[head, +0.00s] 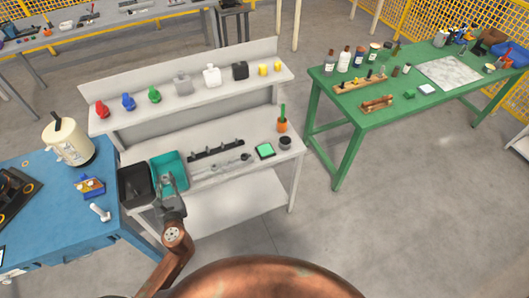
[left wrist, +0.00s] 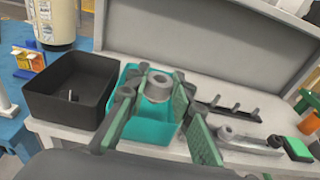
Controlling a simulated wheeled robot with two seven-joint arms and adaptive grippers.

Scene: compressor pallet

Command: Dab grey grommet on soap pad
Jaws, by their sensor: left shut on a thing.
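The grey grommet (left wrist: 158,84) is a short ring-shaped piece with a hole. It sits between the green-padded fingers of my left gripper (left wrist: 156,98), which is shut on it above the teal bin (left wrist: 143,130). In the head view my left gripper (head: 169,184) is over the front of the teal bin (head: 181,166), and the grommet is too small to make out there. My right gripper is out of view.
A black bin (head: 133,182) stands left of the teal one. A dark pegged rack (head: 216,150) and a grey rod-like part (head: 228,165) lie between the bins and the pad. A dark round pot (head: 285,143) and an orange pot (head: 282,126) stand near the pad.

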